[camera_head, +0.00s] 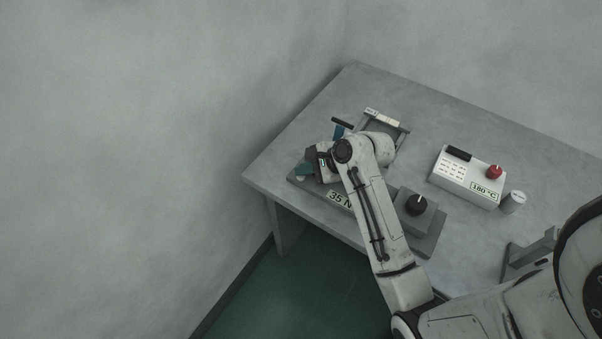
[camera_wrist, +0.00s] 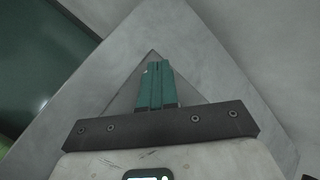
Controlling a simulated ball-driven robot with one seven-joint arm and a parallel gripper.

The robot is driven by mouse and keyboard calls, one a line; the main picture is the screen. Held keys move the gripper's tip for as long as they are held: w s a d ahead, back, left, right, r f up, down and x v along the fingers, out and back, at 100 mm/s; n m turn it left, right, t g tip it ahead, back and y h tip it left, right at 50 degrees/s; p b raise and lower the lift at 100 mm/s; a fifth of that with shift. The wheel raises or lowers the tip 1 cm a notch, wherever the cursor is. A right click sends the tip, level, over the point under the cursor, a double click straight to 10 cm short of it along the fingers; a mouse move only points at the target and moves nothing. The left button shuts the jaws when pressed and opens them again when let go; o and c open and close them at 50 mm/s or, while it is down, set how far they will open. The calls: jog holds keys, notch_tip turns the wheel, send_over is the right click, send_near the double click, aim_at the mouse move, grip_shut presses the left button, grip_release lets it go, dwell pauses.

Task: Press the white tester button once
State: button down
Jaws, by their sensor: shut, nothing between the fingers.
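The tester is a dark grey base (camera_head: 428,244) along the table's front edge, with a 35 N display (camera_head: 340,198) and a black knob (camera_head: 416,205). A small pale patch (camera_head: 300,178) at its left end, partly covered by my gripper, looks like the white button. My gripper (camera_head: 303,170) is shut and empty, its green fingers over that left end. In the wrist view the closed fingers (camera_wrist: 156,66) point at the base's corner, with a sliver of white beside the tips. I cannot tell whether they touch the button.
A white control box (camera_head: 466,178) with a red knob and a 180 °C display stands to the right, beside a small grey cylinder (camera_head: 513,202). A grey frame (camera_head: 398,130) with a blue part (camera_head: 339,130) lies behind my arm.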

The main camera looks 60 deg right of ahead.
jog(key=shift+f, duration=0.2)
dwell(0.5)
jog(key=shift+r+p, duration=0.95)
jog(key=shift+p, duration=0.4)
jog(key=shift+r, duration=0.1)
notch_tip(320, 180, up, 5)
jog(key=p, duration=0.6)
